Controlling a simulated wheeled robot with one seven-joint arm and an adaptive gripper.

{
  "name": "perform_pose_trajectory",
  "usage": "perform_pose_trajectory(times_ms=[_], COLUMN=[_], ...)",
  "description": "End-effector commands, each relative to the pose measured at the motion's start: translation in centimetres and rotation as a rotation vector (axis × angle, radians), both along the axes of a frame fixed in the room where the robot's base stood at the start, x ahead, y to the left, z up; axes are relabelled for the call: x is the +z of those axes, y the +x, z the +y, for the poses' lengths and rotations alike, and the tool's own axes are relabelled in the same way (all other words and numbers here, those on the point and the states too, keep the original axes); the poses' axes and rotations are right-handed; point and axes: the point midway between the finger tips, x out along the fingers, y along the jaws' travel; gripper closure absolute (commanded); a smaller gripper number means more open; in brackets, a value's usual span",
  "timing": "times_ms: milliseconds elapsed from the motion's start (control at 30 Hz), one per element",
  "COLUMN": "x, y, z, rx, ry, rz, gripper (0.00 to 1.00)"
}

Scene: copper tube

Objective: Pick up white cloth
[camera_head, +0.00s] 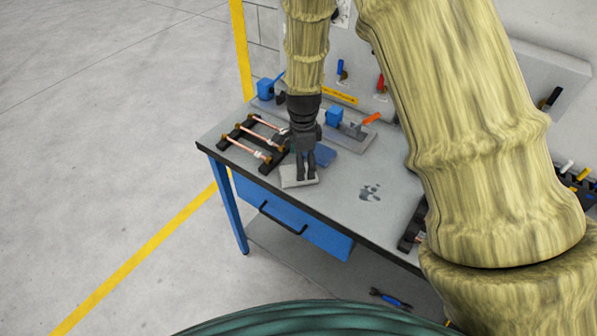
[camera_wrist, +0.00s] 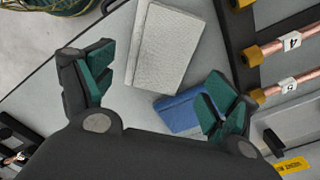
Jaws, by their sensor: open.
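The white cloth (camera_head: 291,177) lies flat and folded on the workbench (camera_head: 341,200), close to its front edge. In the wrist view the cloth (camera_wrist: 164,47) shows as a pale grey-white rectangle beyond and between my fingers. My gripper (camera_head: 306,177) points down over the cloth in the head view, and its fingers hide part of it. In the wrist view my gripper (camera_wrist: 158,92) is open with its green-padded fingers wide apart and nothing between them. I cannot tell the exact height of the fingertips above the cloth.
A folded blue cloth (camera_wrist: 183,110) lies right beside the white one, near my right finger. A black rack with numbered copper tubes (camera_head: 255,141) stands to the left in the head view. Blue-and-grey tools (camera_head: 340,125) stand behind. The bench right of the cloth is largely clear.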

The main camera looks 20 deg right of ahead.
Motion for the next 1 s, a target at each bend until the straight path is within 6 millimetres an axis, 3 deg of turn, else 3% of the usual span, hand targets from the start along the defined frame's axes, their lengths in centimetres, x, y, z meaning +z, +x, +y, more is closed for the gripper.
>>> perform_pose_trajectory(times_ms=[367,700,933,1000], x=[-3.0,-3.3,-3.3,-3.3], y=[-0.1,0.0,0.0,0.0], z=[0.1,0.1,0.1,0.1], rx=[0.001,0.001,0.001,0.002], ry=[0.000,0.000,0.000,0.000], rz=[0.001,0.000,0.000,0.000], gripper=[0.12,0.12,0.54,0.58])
